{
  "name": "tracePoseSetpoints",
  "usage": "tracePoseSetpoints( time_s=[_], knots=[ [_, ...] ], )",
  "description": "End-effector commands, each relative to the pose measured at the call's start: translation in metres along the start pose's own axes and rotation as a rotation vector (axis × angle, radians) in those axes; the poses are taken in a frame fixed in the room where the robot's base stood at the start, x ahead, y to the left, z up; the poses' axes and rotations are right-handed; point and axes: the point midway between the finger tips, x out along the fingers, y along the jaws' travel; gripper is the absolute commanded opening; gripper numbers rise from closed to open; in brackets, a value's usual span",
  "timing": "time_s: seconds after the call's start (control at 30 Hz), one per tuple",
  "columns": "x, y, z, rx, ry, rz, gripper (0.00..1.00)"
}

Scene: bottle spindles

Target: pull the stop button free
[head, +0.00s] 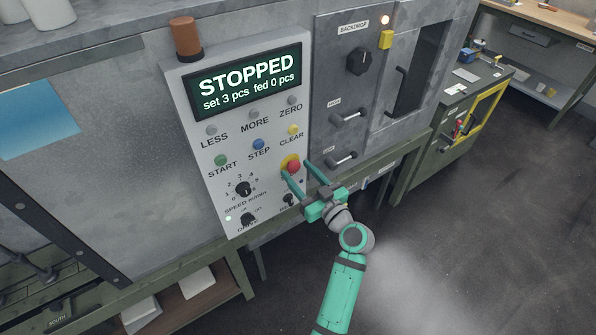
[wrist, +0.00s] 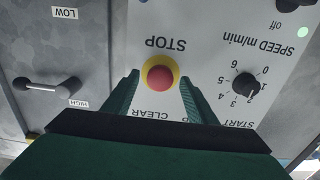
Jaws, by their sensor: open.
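The stop button is a red mushroom head (head: 293,167) on a yellow ring, low on the right of the light grey control panel (head: 216,190). It also shows in the wrist view (wrist: 160,77), under the word STOP, which appears upside down there. My gripper (head: 296,168) is open, with its two green fingers pointing at the panel, one on each side of the red button. In the wrist view its fingers (wrist: 160,92) stand left and right of the button with gaps. No contact with the button shows. The panel screen (head: 245,80) reads STOPPED, set 3 pcs, fed 0 pcs.
Green, blue and yellow buttons and a black speed knob (head: 244,189) are close by on the panel. To the right, a grey box carries a black backdrop knob (head: 358,61) and bar handles (head: 348,117). A workbench (head: 462,100) stands further right. The floor is clear.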

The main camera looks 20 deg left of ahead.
Motion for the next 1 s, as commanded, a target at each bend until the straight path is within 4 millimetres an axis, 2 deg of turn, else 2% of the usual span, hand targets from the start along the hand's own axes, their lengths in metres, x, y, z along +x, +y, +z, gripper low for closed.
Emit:
tracePoseSetpoints(
  time_s=[0.13, 0.43, 0.47, 0.67, 1.0],
  knots=[
    [0.009, 0.001, 0.0, 0.0, -0.001, 0.001, 0.52],
    [0.013, -0.002, 0.0, 0.0, -0.001, -0.002, 0.52],
    [0.013, -0.002, 0.0, 0.0, -0.001, -0.002, 0.47],
    [0.011, 0.0, 0.0, 0.0, -0.001, 0.0, 0.0],
    [-0.002, 0.0, 0.0, 0.0, -0.001, -0.001, 0.0]
  ],
)
